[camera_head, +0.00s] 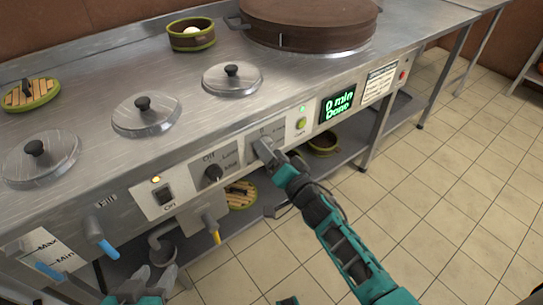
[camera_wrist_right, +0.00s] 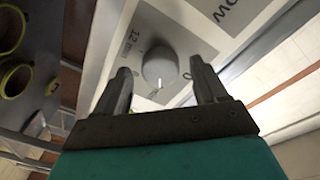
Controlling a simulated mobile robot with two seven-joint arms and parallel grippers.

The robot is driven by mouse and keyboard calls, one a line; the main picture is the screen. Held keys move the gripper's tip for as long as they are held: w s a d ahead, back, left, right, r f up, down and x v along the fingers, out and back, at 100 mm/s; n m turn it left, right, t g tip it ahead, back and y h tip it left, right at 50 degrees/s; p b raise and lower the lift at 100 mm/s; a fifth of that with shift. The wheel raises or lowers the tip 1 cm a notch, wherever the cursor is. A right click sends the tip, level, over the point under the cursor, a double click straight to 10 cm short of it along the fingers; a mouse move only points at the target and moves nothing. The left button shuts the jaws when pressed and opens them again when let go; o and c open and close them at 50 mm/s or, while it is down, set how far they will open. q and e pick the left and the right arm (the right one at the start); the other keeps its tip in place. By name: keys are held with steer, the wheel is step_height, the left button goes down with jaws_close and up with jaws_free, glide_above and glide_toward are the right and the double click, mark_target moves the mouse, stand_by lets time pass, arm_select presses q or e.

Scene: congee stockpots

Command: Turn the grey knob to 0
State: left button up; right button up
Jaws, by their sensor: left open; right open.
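In the head view the gripper hides the knob. My left gripper (camera_head: 150,278) is open and empty at the bottom left, below the counter front.
A black knob (camera_head: 213,173) and a rocker switch (camera_head: 165,194) are left of my right gripper. A green button (camera_head: 301,123) and a display reading "0 min Done" (camera_head: 338,105) are to its right.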

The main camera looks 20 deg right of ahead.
steer(key=shift+c, duration=0.6)
steer(key=c, duration=0.9)
steer(key=shift+n, duration=0.3)
steer(key=shift+w+d+f+n+t+y+b, duration=0.1)
steer(key=shift+n+t+y+b, duration=0.15)
steer(key=shift+n, duration=2.7)
steer(key=shift+d+f+n+t+y+b, duration=0.15)
steer(key=shift+n+y, duration=0.2)
steer(key=shift+n, duration=2.6)
steer(key=shift+a, duration=0.1)
